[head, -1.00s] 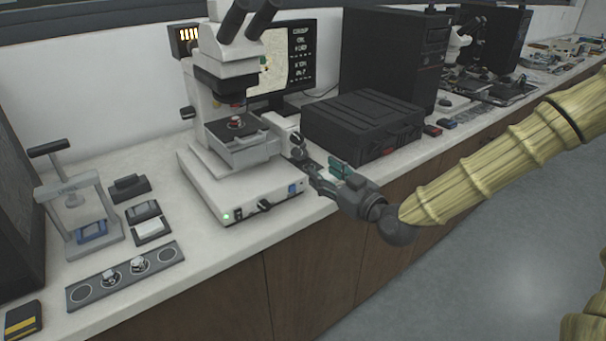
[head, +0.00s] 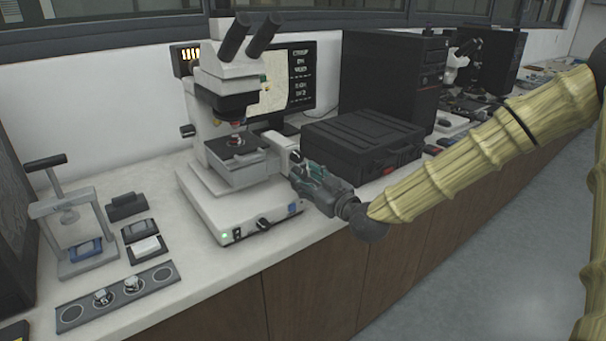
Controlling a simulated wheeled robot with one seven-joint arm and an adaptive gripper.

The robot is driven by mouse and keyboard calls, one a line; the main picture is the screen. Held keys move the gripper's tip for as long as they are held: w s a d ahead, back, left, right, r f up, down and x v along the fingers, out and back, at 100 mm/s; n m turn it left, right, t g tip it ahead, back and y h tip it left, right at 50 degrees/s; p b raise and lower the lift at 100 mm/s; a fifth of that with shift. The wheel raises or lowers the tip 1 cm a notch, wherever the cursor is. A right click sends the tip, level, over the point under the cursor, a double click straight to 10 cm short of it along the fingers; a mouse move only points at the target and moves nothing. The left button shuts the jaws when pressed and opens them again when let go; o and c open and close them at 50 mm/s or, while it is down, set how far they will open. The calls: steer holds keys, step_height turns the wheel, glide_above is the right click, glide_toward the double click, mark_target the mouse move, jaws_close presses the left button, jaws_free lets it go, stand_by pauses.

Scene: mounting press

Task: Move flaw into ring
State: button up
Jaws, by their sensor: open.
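The microscope (head: 215,130) stands on the bench, with a small sample (head: 236,140) on its stage (head: 238,168). Behind it, the monitor (head: 290,77) shows a pale picture beside white text. A small coloured mark shows at the picture's left, partly behind the microscope; I cannot make out the flaw or the ring. My gripper (head: 298,169) is open at the right side of the stage, close to the dark control knob there. The fingers overlap that area, and I cannot tell whether they touch or surround the knob.
A black case (head: 362,140) lies right of the microscope, close behind my gripper. At the left are a small hand press (head: 75,220), dark blocks and a grey strip (head: 117,295) with round places. The bench front is clear around the strip.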

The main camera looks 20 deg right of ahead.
steer(key=shift+x, duration=1.25)
jaws_close()
steer(key=shift+m+b, duration=0.4)
steer(key=shift+m, duration=1.3)
jaws_free()
steer(key=shift+d, duration=0.15)
